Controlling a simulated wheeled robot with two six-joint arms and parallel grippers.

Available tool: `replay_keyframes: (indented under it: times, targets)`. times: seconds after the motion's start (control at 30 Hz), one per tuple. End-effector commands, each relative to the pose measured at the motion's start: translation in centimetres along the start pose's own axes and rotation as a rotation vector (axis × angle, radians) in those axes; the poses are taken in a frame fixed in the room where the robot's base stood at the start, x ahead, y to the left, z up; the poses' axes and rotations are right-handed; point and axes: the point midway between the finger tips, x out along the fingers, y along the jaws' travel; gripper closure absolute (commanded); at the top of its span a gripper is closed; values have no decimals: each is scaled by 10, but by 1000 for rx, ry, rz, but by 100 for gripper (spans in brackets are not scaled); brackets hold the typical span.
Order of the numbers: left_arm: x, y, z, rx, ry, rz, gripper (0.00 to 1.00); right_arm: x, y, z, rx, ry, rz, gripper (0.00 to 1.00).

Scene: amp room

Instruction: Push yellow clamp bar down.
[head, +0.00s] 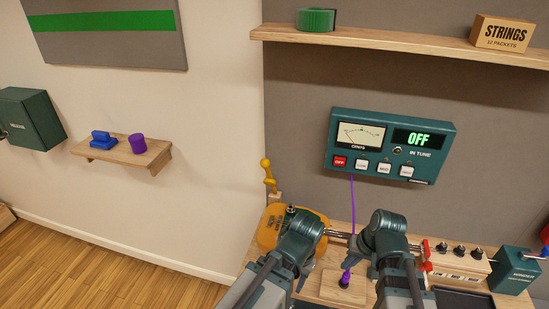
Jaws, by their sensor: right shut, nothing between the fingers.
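The yellow clamp bar (268,174) stands up, slightly tilted, with a round knob on top, on a small wooden block at the bench's left end. An orange-yellow guitar-like body (265,236) lies below it, partly covered by my left arm. My right gripper (356,250) is shut and empty over the middle of the bench, well to the right of the clamp bar. No gripper touches the bar.
A small wooden block with a purple-and-black peg (345,280) sits between my arms. A purple cord (352,212) hangs from the tuner (390,146), which reads OFF. Red parts, several black knobs and a green box (512,270) stand at right. A shelf (400,48) runs above.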

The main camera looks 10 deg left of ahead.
Motion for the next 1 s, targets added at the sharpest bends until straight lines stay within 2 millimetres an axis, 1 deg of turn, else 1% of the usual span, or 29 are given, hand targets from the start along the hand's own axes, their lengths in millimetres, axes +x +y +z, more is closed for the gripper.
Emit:
replay_keyframes:
  times: [0.03,0.17,0.27,0.3,0.37,0.4,0.5,0.6,0.7,0.8,0.9,1.0]
  targets:
    - [-2,0,0,0,0,0,50,-3,-5,-8,15,15,-33,100]
    - [-5,0,0,0,0,0,50,-8,-24,-26,55,59,-147,100]
    - [-7,-1,0,0,0,0,50,-16,-51,-48,100,106,-284,100]
    - [-7,-1,0,0,0,0,50,-21,-65,-58,120,126,-352,100]
    - [-7,-1,0,0,0,0,50,-30,-86,-73,153,154,-457,100]
    - [-7,-1,0,0,0,0,50,-37,-100,-83,177,171,-527,100]
    - [-7,-1,0,0,0,0,50,-58,-131,-106,241,207,-700,100]
    - [-7,-1,0,0,0,0,50,-80,-156,-127,308,235,-858,100]
    - [-7,-1,0,0,0,0,50,-102,-173,-145,373,251,-994,100]
    - [-7,-1,0,0,0,0,50,-120,-184,-159,428,260,-1099,100]
    - [-7,-1,0,0,0,0,50,-134,-190,-168,469,264,-1174,100]
    - [-7,-1,0,0,0,0,50,-142,-193,-174,495,267,-1219,100]
